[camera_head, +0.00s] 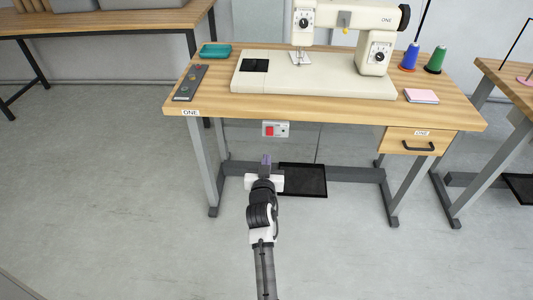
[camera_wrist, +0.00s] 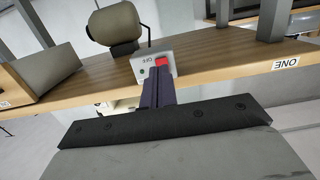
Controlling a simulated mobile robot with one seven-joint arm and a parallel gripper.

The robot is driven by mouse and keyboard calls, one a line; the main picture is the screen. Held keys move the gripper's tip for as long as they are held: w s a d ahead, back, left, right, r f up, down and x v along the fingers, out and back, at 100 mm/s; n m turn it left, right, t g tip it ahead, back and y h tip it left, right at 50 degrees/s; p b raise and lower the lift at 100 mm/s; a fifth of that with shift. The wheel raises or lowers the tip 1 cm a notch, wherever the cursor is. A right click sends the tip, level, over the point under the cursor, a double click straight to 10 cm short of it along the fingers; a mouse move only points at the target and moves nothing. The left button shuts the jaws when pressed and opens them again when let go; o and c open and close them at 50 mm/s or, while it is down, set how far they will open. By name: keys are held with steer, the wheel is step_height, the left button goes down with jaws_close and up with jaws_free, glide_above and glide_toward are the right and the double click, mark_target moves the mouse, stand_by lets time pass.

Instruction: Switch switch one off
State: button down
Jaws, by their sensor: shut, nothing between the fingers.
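Switch one is a small light-grey box (camera_head: 275,129) under the front edge of the table marked ONE. It has a red button (camera_head: 269,131) on its left half and a small dark round part on its right. In the wrist view, which is upside down, the switch box (camera_wrist: 148,68) shows an OFF label and the red button (camera_wrist: 162,60). My gripper (camera_head: 266,159) is shut and empty, below and in front of the box. In the wrist view its fingertips (camera_wrist: 158,80) overlap the box's edge beside the red button; whether they touch it I cannot tell.
The wooden table (camera_head: 320,110) carries a sewing machine (camera_head: 310,82), a dark remote-like panel (camera_head: 190,83), a teal tray (camera_head: 215,51) and thread spools. A drawer (camera_head: 415,141) hangs at the right. A black pedal (camera_head: 303,180) lies below. The floor in front is clear.

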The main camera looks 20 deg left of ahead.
steer(key=v, duration=0.6)
steer(key=shift+f+b, duration=0.35)
steer(key=shift+f, duration=0.35)
